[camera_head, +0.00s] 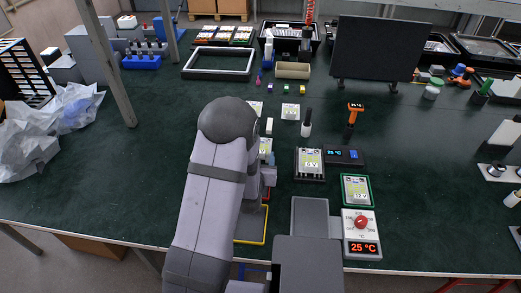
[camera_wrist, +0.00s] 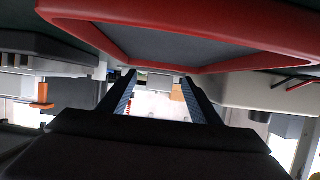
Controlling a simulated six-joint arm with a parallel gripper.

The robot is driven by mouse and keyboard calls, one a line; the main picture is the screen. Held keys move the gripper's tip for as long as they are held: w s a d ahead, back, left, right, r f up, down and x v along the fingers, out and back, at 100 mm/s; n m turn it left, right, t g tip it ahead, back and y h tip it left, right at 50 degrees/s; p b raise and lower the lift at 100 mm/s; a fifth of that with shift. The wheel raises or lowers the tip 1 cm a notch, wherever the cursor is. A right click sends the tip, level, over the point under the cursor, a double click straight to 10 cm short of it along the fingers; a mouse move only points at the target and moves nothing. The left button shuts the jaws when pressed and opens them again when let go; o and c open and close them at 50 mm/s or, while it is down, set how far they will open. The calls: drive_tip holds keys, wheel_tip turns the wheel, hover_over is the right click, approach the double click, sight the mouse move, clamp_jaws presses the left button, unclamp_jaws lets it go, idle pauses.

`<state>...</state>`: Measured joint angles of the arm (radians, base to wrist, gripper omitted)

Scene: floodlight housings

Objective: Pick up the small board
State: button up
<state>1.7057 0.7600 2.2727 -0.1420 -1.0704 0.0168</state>
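Several pale boards with yellow-green labels lie on the dark green bench; I cannot tell which one is the small board. One board marked "12 V" (camera_head: 356,190) lies in a green frame at the right. Another board marked "6 V" (camera_head: 310,162) sits on a dark holder. A smaller labelled board (camera_head: 290,111) lies farther back, and one (camera_head: 265,146) is partly hidden by my arm. My gripper (camera_wrist: 159,79) has its two dark fingers apart, with nothing visible between them. In the head view, my arm mostly hides it. A red-rimmed tray (camera_wrist: 205,62) is close to the fingers.
A yellow-rimmed tray (camera_head: 262,240) is at the front edge, partly behind my arm. A black screen (camera_head: 376,48) and a white frame (camera_head: 218,62) are at the back. Left of my arm the bench (camera_head: 120,180) is clear.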

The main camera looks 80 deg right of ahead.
drive_tip(key=c, duration=0.4)
drive_tip(key=shift+c, duration=0.2)
drive_tip(key=shift+r, duration=0.2)
